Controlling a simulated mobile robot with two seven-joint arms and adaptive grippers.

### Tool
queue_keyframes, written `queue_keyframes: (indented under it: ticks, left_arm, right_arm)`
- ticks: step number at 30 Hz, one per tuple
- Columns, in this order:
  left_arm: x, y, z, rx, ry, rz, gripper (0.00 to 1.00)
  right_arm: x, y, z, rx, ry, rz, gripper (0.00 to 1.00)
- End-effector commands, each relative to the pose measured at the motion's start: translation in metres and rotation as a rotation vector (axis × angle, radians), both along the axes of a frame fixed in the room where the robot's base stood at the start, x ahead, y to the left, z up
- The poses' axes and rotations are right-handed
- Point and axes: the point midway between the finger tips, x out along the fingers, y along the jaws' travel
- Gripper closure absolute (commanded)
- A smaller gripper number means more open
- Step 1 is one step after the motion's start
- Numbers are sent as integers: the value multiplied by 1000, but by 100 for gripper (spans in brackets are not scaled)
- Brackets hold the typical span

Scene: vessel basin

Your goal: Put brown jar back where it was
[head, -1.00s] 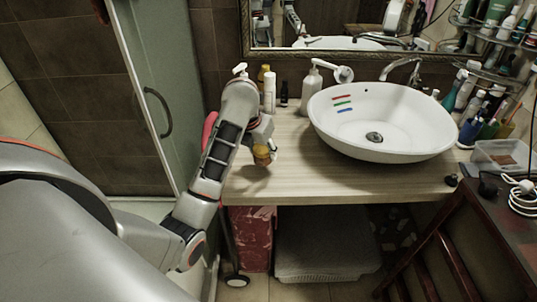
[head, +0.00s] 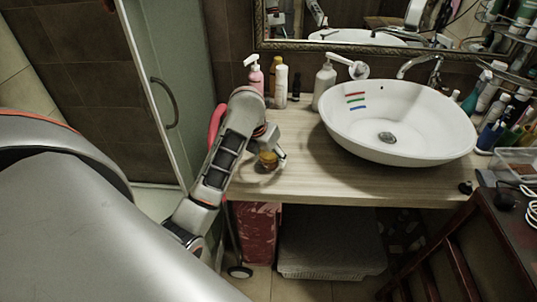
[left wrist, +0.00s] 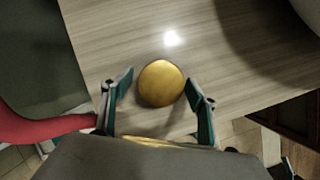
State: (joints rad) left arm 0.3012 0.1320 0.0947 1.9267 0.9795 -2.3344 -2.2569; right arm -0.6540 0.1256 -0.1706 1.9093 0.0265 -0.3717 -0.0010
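The brown jar (head: 268,160), with a round golden-brown lid, stands on the wooden counter near its front left part. It also shows from above in the left wrist view (left wrist: 161,84). My left gripper (left wrist: 160,77) is open, with one finger on each side of the jar. Gaps show between the fingers and the jar in the wrist view. In the head view the left gripper (head: 272,152) is at the jar and partly hides it. My right gripper is not in view.
A white basin (head: 350,125) stands to the right on the counter. A pink pump bottle (head: 256,78), a white bottle (head: 281,84) and a white dispenser (head: 325,82) stand along the back. A glass shower door (head: 150,60) is at the left. Counter between jar and basin is clear.

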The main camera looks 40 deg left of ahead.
Motion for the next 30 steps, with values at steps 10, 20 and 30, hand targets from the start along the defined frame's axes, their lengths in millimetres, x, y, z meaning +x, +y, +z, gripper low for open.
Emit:
queue_keyframes:
  ticks: [10, 20, 30]
  left_arm:
    - [-1, -1, 8, -2, -2, -2, 41]
    - [-17, -3, 47, -2, -4, -1, 41]
    - [-25, 0, 67, 4, -4, -2, 41]
  right_arm:
    - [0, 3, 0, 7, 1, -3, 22]
    - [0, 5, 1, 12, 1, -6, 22]
    - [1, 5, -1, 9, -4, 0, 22]
